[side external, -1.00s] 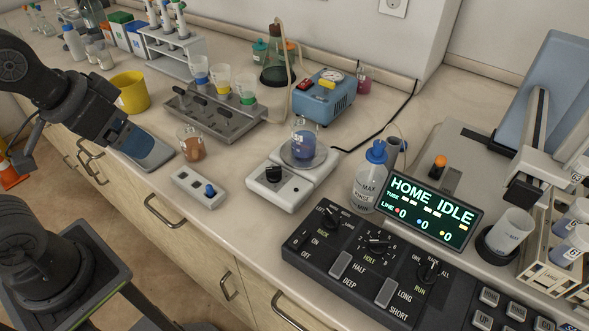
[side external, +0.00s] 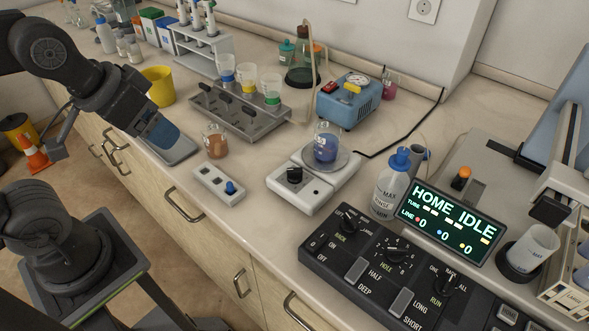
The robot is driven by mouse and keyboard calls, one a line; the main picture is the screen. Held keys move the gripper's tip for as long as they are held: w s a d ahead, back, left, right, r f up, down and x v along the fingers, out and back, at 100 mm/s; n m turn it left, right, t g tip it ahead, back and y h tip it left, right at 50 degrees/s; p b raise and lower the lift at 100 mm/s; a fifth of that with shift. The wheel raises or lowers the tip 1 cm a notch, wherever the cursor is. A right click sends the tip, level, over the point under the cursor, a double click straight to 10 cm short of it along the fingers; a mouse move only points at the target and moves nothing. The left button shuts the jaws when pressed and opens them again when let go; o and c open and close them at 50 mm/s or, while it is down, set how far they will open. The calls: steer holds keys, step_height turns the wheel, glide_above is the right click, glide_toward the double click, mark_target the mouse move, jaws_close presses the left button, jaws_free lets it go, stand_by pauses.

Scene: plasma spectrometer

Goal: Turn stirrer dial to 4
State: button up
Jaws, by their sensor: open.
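The stirrer (side external: 318,198) is a white, flat unit on the bench in the middle of the side view. Its black dial (side external: 294,174) is on the near left part of its top. The dial's numbers are too small to read. A beaker with blue liquid (side external: 326,148) stands on the stirrer's round plate. My gripper (side external: 158,130) is at the upper left, above the front edge of the bench and well to the left of the dial. It is open and touches nothing that I can make out. Its fingertips are hard to tell from the blue-grey pad behind.
A small white box with a blue knob (side external: 230,188) and a beaker of brown liquid (side external: 215,145) lie between my gripper and the stirrer. A metal rack (side external: 250,122) stands behind. A rinse bottle (side external: 390,188) and black control panel (side external: 345,255) are to the right.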

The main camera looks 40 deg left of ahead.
steer(key=shift+w+d+n, duration=0.2)
steer(key=shift+w+n, duration=0.25)
steer(key=shift+n, duration=0.25)
steer(key=shift+c, duration=0.8)
steer(key=w+d+n, duration=0.1)
steer(key=w+n, duration=0.1)
steer(key=n, duration=0.2)
steer(key=w+d+n+g+h, duration=0.1)
steer(key=w+n, duration=0.2)
steer(key=n, duration=0.1)
steer(key=w+d+n+h, duration=0.1)
steer(key=w+n, duration=0.1)
steer(key=n, duration=0.2)
steer(key=shift+w+d+f+n, duration=0.2)
steer(key=shift+w+d+n, duration=0.05)
steer(key=shift+w+n, duration=0.1)
steer(key=c, duration=0.4)
steer(key=n+g+h, duration=0.1)
steer(key=n, duration=1.2)
glide_toward(294, 170)
steer(key=shift+m, duration=0.25)
steer(key=x, duration=0.9)
steer(key=shift+w, duration=0.1)
steer(key=shift+c, duration=0.2)
jaws_close()
